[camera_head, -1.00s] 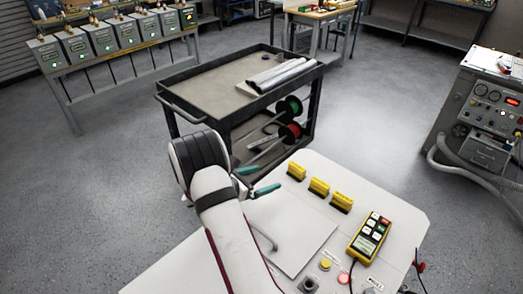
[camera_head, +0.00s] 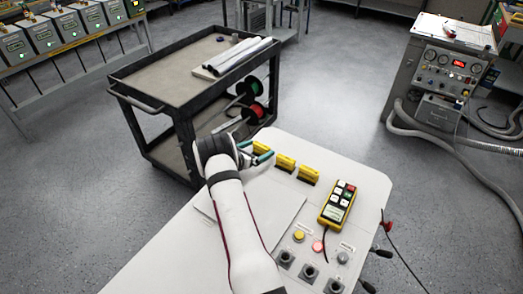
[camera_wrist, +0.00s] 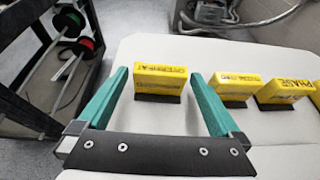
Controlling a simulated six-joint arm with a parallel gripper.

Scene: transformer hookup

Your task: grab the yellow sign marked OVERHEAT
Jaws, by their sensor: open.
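The yellow sign marked OVERHEAT (camera_wrist: 161,78) stands upright on a dark base on the white tabletop. Its lettering appears upside down in the wrist view. My gripper (camera_wrist: 159,75) is open, with one teal finger on each side of the sign and a gap to both. In the head view the gripper (camera_head: 257,152) is at the leftmost sign (camera_head: 261,146), partly covering it. A second yellow sign (camera_wrist: 236,86) stands to the right, outside the right finger. A third sign (camera_wrist: 285,91), reading PHASE, stands farther right.
A yellow handheld controller (camera_head: 337,204) lies right of the signs, with buttons and knobs near the front of the white table (camera_head: 340,160). A black cart (camera_head: 150,78) stands beyond the table's left edge. The tabletop left of OVERHEAT is clear.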

